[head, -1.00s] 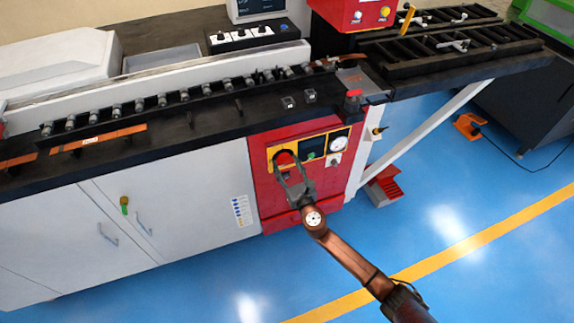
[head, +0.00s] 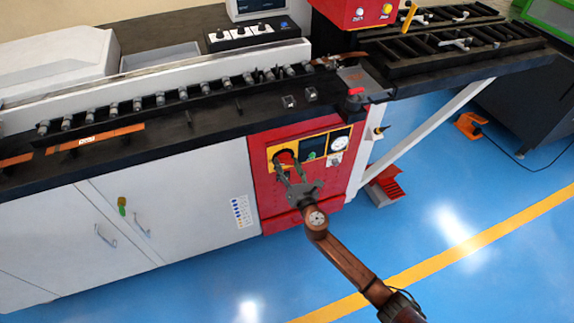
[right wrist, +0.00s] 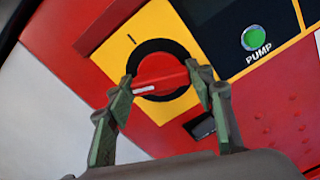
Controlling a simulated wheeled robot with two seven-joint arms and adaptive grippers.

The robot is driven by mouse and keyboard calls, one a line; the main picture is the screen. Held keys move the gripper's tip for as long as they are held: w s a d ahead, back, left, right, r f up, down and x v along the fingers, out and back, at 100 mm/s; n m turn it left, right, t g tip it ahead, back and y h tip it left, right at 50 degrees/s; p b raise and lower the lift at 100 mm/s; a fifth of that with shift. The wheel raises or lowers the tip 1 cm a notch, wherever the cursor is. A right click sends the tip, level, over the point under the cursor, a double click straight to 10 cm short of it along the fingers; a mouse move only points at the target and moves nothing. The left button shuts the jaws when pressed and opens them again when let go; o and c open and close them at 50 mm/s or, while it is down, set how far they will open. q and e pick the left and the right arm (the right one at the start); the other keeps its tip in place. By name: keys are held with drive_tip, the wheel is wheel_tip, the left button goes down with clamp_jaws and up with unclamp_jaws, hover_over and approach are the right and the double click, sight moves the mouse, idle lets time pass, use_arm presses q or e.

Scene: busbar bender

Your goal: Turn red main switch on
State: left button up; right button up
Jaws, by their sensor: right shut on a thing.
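The red main switch (head: 286,158) is a round knob on a yellow plate in the red machine panel. In the right wrist view the red knob (right wrist: 160,73) sits in a black ring, and its white mark points to the lower left. An "I" mark shows on the plate at the upper left of the ring. My right gripper (head: 289,166) reaches the knob from below; in the right wrist view its fingers (right wrist: 162,80) are shut on the knob, one at each side. My left gripper is not in view.
A green PUMP button (right wrist: 256,38) lies right of the switch. A white gauge (head: 339,143) is farther right on the panel. White cabinet doors (head: 155,215) stand to the left. A red foot pedal (head: 385,187) is at right. The blue floor in front is clear.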

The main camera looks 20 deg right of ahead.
drive_tip(key=m+b, duration=0.1)
drive_tip(key=m, duration=0.3)
drive_tip(key=shift+f+m, duration=0.1)
drive_tip(key=shift+m, duration=0.2)
drive_tip(key=m, duration=0.2)
drive_tip(key=shift+m, duration=0.4)
drive_tip(key=m, duration=0.2)
drive_tip(key=shift+m, duration=0.3)
drive_tip(key=shift+d+m, duration=0.1)
drive_tip(key=shift+m, duration=0.6)
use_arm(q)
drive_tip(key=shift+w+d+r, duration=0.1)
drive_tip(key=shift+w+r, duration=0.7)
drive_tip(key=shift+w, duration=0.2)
use_arm(e)
drive_tip(key=shift+m, duration=0.9)
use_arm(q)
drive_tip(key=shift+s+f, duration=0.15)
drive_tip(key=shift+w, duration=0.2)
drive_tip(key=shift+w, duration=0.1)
use_arm(e)
drive_tip(key=o, duration=1.2)
drive_tip(key=shift+c, duration=0.2)
